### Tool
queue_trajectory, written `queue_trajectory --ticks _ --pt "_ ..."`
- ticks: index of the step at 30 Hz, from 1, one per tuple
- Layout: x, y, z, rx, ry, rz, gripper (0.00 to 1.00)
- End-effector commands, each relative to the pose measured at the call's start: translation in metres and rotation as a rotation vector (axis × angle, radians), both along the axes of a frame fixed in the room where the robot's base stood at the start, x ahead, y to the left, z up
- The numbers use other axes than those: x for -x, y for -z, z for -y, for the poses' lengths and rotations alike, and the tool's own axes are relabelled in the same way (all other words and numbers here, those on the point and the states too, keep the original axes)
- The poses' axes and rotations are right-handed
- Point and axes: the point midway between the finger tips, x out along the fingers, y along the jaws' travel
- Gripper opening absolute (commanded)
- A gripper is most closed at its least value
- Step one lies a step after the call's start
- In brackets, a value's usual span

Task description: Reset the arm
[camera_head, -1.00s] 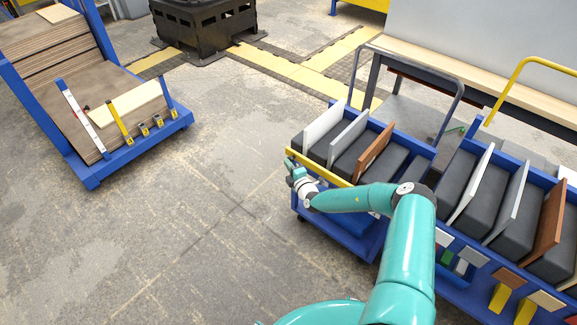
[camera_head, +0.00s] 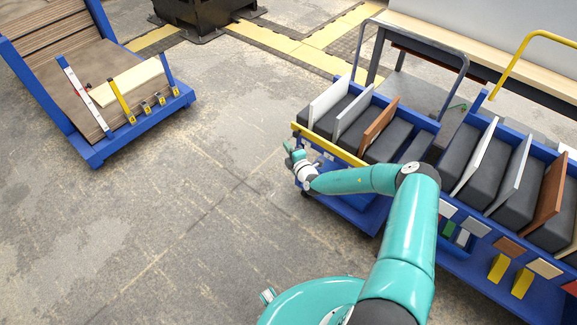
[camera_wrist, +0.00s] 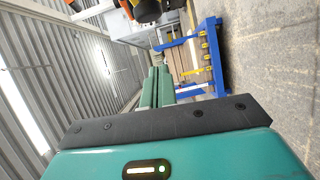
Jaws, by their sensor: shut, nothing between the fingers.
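My teal arm reaches from the bottom right of the head view, bends at an elbow and points left. In the wrist view, the gripper's fingers (camera_wrist: 165,90) lie close together, pointing toward a blue rack. I cannot tell from the head view whether the gripper touches the cart.
The nearer blue cart (camera_head: 345,212) holds several upright boards between dark blocks. Another blue cart (camera_head: 462,275) with boards stands at the right. A blue rack (camera_head: 98,152) with stacked brown panels stands at the left. The floor (camera_head: 190,225) between is clear.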

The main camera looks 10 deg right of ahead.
Motion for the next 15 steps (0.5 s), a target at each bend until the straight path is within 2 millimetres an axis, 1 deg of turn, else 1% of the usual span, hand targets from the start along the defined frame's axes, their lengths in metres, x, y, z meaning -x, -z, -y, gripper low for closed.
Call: queue_trajectory --ticks 1,9,12,15 --pt "0.010 0.001 0.001 -0.003 0.002 -0.004 0.00" --pt "0.061 -0.002 -0.004 -0.002 0.002 -0.003 0.00" --pt "0.075 -0.002 -0.005 -0.002 0.002 -0.002 0.00" --pt "0.084 -0.003 -0.007 -0.002 0.001 -0.001 0.00"
